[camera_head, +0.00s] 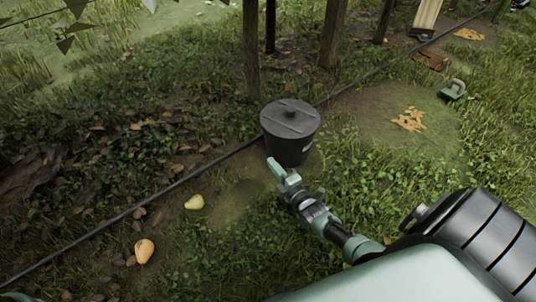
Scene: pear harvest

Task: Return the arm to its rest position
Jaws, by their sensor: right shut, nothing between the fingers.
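My right arm reaches up and left from the lower right of the head view. My right gripper (275,166) is shut and empty. In the picture its tip lies just in front of the lower left side of a dark lidded bucket (290,128); I cannot tell whether they touch. My left gripper is not in view.
A pale green pear (195,202) and an orange-yellow pear (145,250) lie on the ground at left. A thin dark pipe (165,190) runs diagonally across the ground. Wooden posts (251,45) stand behind the bucket. A green object (453,90) lies at upper right.

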